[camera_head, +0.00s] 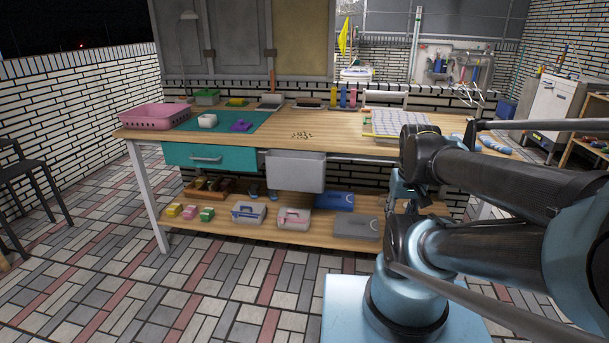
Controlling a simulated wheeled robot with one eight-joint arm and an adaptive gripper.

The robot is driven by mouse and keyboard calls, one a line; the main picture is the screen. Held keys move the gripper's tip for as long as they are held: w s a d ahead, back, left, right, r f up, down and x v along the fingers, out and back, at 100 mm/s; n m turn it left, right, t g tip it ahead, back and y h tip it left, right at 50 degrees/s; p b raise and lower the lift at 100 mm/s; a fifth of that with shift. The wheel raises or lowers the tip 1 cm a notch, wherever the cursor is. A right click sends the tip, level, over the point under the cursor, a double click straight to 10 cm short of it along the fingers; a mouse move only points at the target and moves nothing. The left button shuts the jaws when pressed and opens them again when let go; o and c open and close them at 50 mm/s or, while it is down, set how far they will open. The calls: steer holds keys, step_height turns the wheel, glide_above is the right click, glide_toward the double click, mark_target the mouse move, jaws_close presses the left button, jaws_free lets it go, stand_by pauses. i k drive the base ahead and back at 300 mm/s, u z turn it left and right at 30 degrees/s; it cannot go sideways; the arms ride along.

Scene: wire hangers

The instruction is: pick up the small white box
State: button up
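A small white box (207,120) with rounded edges sits on a teal mat (262,119) at the left part of the wooden workbench top (340,142). It lies between a pink basket (154,117) on its left and a small purple object (240,126) on its right. It looks apart from both. My arm is folded at the right side of the view, well away from the box. I cannot make out my gripper's fingers in this view.
Green and yellow containers (207,97) and several coloured bottles (343,96) line the bench's back. Wire hangers (468,96) stand at the right. A lower shelf (330,226) holds toolboxes and small blocks. A dark chair (28,185) stands at far left. Floor before the bench is clear.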

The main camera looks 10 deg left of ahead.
mark_target(208, 121)
steer(key=u, duration=0.5)
steer(key=i, duration=0.9)
steer(key=z, duration=1.15)
steer(key=k, duration=1.5)
steer(key=u, duration=1.3)
